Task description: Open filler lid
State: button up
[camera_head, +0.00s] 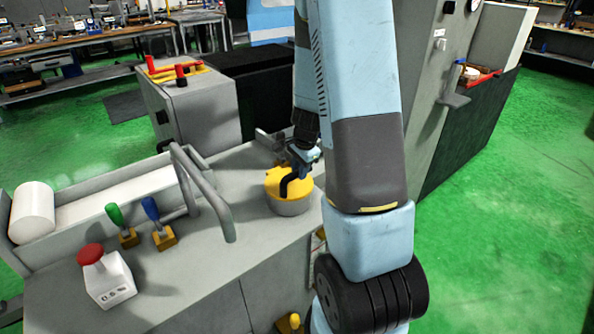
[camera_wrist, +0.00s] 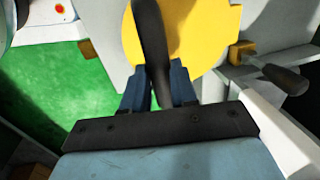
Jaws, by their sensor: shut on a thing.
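The filler lid (camera_head: 272,181) is a round yellow cap on a short grey cylinder (camera_head: 291,207) at the right end of the machine's grey top. A dark bar handle (camera_wrist: 150,35) crosses the lid's yellow face (camera_wrist: 207,38) in the wrist view. My gripper (camera_head: 303,153) is over the lid from behind in the head view. In the wrist view its two blue fingers (camera_wrist: 159,84) stand on either side of the handle and are shut on it. The lid appears seated on the cylinder. My arm hides part of the area to the right.
A bent grey rail (camera_head: 208,190) rises left of the lid. Green (camera_head: 115,214) and blue (camera_head: 151,208) levers and a red button box (camera_head: 108,281) stand further left. A grey cabinet with red handles (camera_head: 180,76) is behind. Green floor is open at right.

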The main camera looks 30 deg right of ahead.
jog(key=shift+s, duration=0.1)
grip_shut()
jog(key=shift+a, duration=0.5)
jog(key=shift+d, duration=0.3)
jog(key=shift+d+r, duration=0.2)
jog(key=shift+d, duration=0.15)
jog(key=shift+w+r, duration=0.1)
jog(key=shift+w, duration=0.15)
